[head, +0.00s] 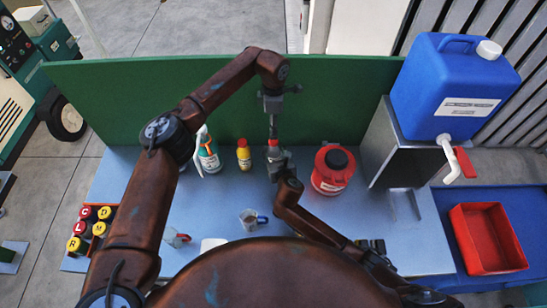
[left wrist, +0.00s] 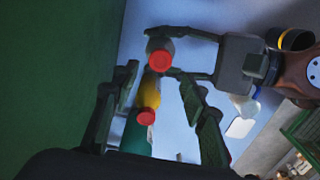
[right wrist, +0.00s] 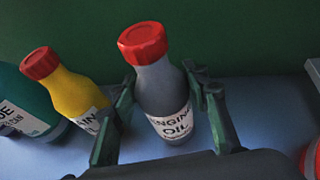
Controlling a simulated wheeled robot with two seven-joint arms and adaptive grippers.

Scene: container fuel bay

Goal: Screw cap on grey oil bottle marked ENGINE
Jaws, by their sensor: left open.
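The grey oil bottle (right wrist: 160,88), labelled ENGINE OIL, stands upright on the bench with a red cap (right wrist: 142,42) on its neck. I cannot tell how tight the cap is. My right gripper (right wrist: 160,85) has a finger on each side of the bottle's body and appears closed on it. In the head view the bottle is mostly hidden; its red cap (head: 273,143) shows. My left gripper (head: 272,133) points straight down just above the cap. In the left wrist view its open fingers stand apart, with the cap (left wrist: 161,61) between and beyond them.
A yellow bottle (head: 244,157) and a teal bottle (head: 209,158) stand left of the grey bottle. A red can (head: 325,180) stands to the right. A green panel (head: 330,95) rises close behind. A small cup (head: 249,217) is in front. A blue container (head: 440,90) stands far right.

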